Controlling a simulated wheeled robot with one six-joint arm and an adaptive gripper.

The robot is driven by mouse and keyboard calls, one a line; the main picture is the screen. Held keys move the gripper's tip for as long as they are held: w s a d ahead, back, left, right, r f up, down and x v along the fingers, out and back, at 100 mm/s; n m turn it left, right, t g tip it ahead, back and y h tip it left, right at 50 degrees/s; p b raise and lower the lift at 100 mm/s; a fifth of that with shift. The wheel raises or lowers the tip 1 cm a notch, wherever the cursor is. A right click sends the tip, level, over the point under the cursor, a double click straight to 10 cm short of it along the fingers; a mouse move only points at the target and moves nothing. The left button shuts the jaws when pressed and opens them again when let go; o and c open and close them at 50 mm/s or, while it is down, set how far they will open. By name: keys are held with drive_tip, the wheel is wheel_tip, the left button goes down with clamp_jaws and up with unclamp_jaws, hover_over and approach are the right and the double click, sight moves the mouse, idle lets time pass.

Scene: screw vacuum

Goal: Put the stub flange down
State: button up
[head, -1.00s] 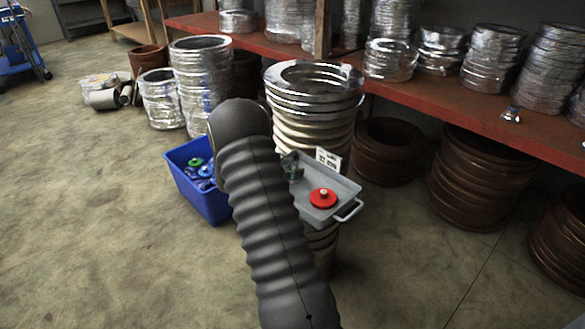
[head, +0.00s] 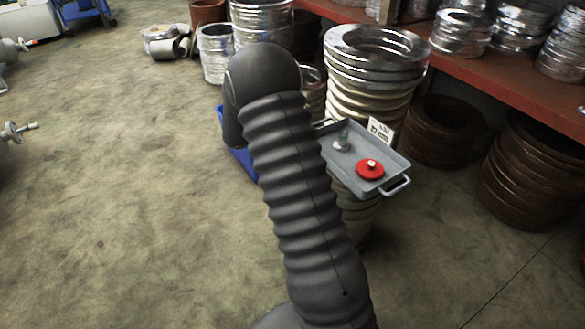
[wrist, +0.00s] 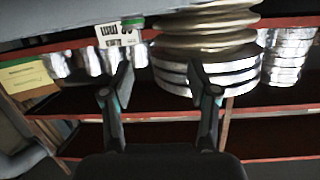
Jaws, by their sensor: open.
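A grey tray (head: 388,184) with a handle sits against a tall stack of rings. A small silvery piece with some green (head: 341,142), which looks like the stub flange, stands upright at the tray's left part. A red disc with a pale knob (head: 370,169) lies to its right. In the wrist view my gripper (wrist: 160,78) is open, with nothing between its fingers. The tray's underside or edge (wrist: 70,38) and a white label (wrist: 119,33) show above the fingers. In the head view my arm hides the gripper.
A blue bin (head: 244,165) is mostly hidden behind my arm, left of the tray. The ring stack (head: 375,75) rises behind the tray. Brown rings (head: 440,130) stand under a red shelf (head: 480,75) at right. The floor at left is open.

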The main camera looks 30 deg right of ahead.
drive_tip(key=w+a+r+n+t+y, duration=0.3)
drive_tip(key=a+r+t, duration=0.2)
drive_tip(key=r, duration=0.2)
drive_tip(key=w+a+r+n+t+y, duration=0.3)
drive_tip(key=a+r+t, duration=0.25)
drive_tip(key=r, duration=0.25)
drive_tip(key=s+a+r+n+t+y, duration=0.1)
drive_tip(key=s+a+r+n+y, duration=0.25)
drive_tip(key=a, duration=0.25)
drive_tip(key=s+a+r+n+t+y, duration=0.1)
drive_tip(key=s+a+r+n+y, duration=0.2)
drive_tip(key=a+y, duration=0.15)
drive_tip(key=s+a+f+n+g+y, duration=0.15)
drive_tip(key=s+a, duration=0.25)
drive_tip(key=s, duration=0.4)
drive_tip(key=s+a+n+g+y, duration=0.1)
drive_tip(key=s+a+n+y, duration=0.15)
drive_tip(key=s, duration=0.45)
drive_tip(key=s+d+f+n+g+h, duration=0.1)
drive_tip(key=s+f+g, duration=0.1)
drive_tip(key=s, duration=0.6)
drive_tip(key=s+f+n+g+h, duration=0.1)
drive_tip(key=s+f+g, duration=0.1)
drive_tip(key=s, duration=0.7)
drive_tip(key=shift+d+f+g+h, duration=0.3)
drive_tip(key=shift+d+f+h, duration=0.1)
drive_tip(key=shift+f, duration=0.1)
drive_tip(key=shift+s, duration=0.1)
